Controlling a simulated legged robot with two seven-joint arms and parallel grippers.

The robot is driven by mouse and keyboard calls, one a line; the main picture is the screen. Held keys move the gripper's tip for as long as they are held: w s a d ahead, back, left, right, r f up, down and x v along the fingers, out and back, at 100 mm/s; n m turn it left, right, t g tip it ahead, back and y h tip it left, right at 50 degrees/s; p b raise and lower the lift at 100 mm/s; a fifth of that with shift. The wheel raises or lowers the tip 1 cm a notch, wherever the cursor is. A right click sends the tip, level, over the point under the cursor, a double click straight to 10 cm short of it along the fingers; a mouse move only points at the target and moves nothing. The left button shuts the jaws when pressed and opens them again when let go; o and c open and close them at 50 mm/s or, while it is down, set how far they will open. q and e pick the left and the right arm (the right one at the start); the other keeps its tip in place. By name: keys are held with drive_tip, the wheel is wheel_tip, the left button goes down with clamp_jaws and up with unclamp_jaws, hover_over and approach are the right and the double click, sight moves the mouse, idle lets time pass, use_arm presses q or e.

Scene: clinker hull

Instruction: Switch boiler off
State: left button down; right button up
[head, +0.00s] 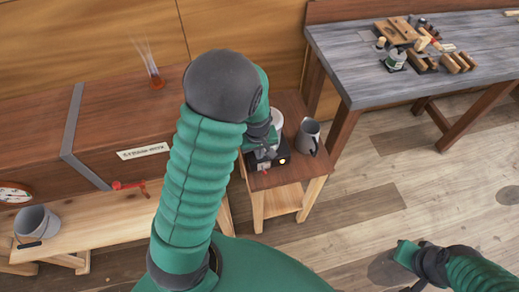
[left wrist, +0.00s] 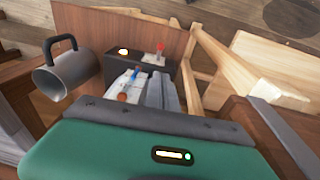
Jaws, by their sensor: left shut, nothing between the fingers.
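The boiler is a small dark box (head: 268,158) on a low wooden side table. A lit yellowish lamp (head: 283,161) and a small red switch (head: 264,168) show on it. In the left wrist view the box (left wrist: 180,72) carries the lit lamp (left wrist: 123,52) and the red-tipped switch lever (left wrist: 160,48), which stands up. My left gripper (left wrist: 146,80) is shut and empty, over the near side of the box, short of the lever. In the head view my left arm partly hides the box. My right gripper (head: 408,262) is low at the right, away from the table; its jaws are unclear.
A grey metal jug (head: 308,137) stands beside the box on the side table (head: 287,181). A white round vessel (head: 277,118) is behind my gripper. A grey workbench (head: 440,65) with wooden tools is at upper right. A wooden steam box (head: 125,115) and bucket (head: 37,223) are left.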

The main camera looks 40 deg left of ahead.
sight(263, 170)
use_arm(q)
drive_tip(key=f, duration=0.4)
drive_tip(key=d+f, duration=0.1)
drive_tip(key=f, duration=0.2)
drive_tip(key=shift+d, duration=0.1)
drive_tip(key=shift+d+f, duration=0.15)
